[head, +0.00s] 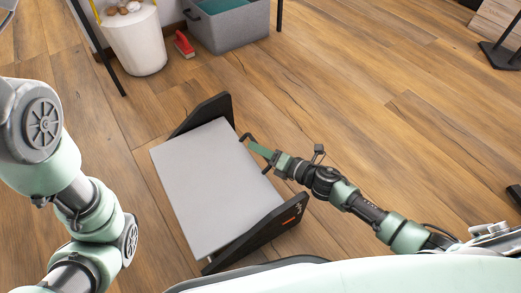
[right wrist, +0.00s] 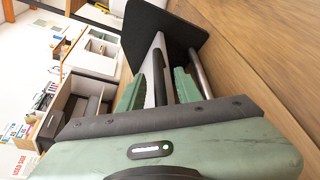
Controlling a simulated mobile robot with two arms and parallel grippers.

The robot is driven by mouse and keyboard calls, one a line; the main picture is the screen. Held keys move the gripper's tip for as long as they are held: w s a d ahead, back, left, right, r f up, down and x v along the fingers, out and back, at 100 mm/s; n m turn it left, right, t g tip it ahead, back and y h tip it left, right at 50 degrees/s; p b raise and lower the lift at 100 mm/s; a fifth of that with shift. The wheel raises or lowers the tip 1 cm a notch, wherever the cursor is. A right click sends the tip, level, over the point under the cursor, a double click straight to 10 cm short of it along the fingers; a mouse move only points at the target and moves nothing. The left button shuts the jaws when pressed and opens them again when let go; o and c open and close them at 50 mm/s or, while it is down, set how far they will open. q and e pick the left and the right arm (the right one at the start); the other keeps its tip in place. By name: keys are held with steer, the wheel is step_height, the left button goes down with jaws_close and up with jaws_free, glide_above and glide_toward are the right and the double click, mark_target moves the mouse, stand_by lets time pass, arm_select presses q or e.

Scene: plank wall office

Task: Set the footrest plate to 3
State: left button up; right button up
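The footrest plate (head: 208,180) is a flat light grey board between two black side panels, one far (head: 205,113) and one near (head: 262,236). It looks tilted. My right gripper (head: 258,155) is at the plate's right edge, about midway along it. In the right wrist view, the green fingers (right wrist: 172,85) point at the plate's edge, seen nearly edge-on, with a black side panel (right wrist: 168,30) beyond. Whether they press on the edge is unclear. Any setting marks are too small to read. My left arm shows at left, but its gripper is out of view.
A white bin (head: 135,42), a red brush (head: 184,45) and a grey fabric box (head: 230,25) stand beyond the footrest. A dark metal stand foot (head: 500,55) is at upper right. The wooden floor right of the footrest is clear apart from my right arm.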

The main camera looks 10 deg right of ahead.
jaws_close()
stand_by(1.4)
